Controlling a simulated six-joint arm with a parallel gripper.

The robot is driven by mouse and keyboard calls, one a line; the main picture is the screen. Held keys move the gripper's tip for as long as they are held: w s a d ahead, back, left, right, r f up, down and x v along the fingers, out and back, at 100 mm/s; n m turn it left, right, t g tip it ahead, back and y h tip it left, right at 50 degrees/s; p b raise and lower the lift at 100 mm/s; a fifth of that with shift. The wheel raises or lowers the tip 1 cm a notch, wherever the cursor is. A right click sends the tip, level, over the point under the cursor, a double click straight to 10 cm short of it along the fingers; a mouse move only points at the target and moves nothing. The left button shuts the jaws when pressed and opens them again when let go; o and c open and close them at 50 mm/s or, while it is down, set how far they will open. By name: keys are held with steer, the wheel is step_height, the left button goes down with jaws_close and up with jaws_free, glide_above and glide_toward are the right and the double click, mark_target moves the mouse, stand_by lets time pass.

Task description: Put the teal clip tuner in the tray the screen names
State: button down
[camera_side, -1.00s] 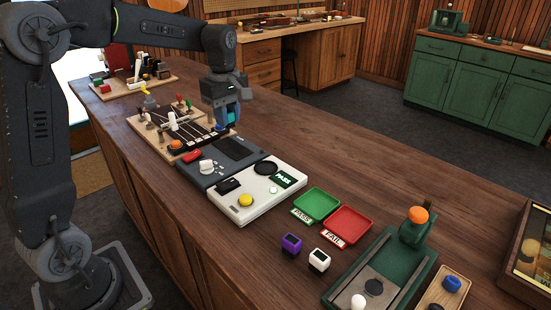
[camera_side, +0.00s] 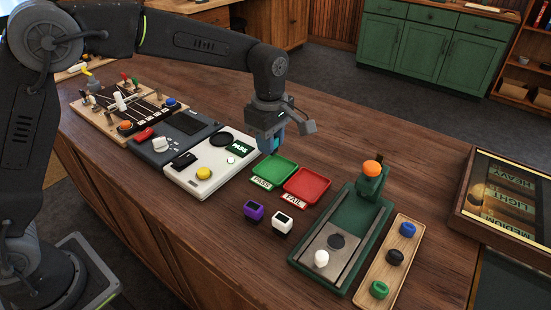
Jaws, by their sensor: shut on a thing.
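My gripper (camera_side: 270,146) is shut on the teal clip tuner (camera_side: 277,143), which is mostly hidden by the fingers. It hangs just behind the green tray, beside the white tester's far right corner. The small screen (camera_side: 243,147) on the white tester reads PASS. The green tray (camera_side: 274,169) has a PASS label (camera_side: 262,183) at its front. The red tray (camera_side: 307,184) to its right has a FAIL label (camera_side: 294,199). Both trays look empty.
A purple clip tuner (camera_side: 255,211) and a white one (camera_side: 282,222) stand in front of the trays. A green fixture (camera_side: 340,240) with an orange knob and a wooden tray (camera_side: 393,262) of coloured knobs lie to the right.

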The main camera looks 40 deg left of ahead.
mark_target(276, 150)
steer(key=shift+w+d+f, duration=0.15)
steer(key=shift+d+f, duration=0.3)
steer(key=shift+d, duration=0.2)
steer(key=shift+f, duration=1.95)
steer(key=shift+f, duration=0.1)
steer(key=c, duration=1)
jaws_free()
steer(key=shift+o, duration=0.2)
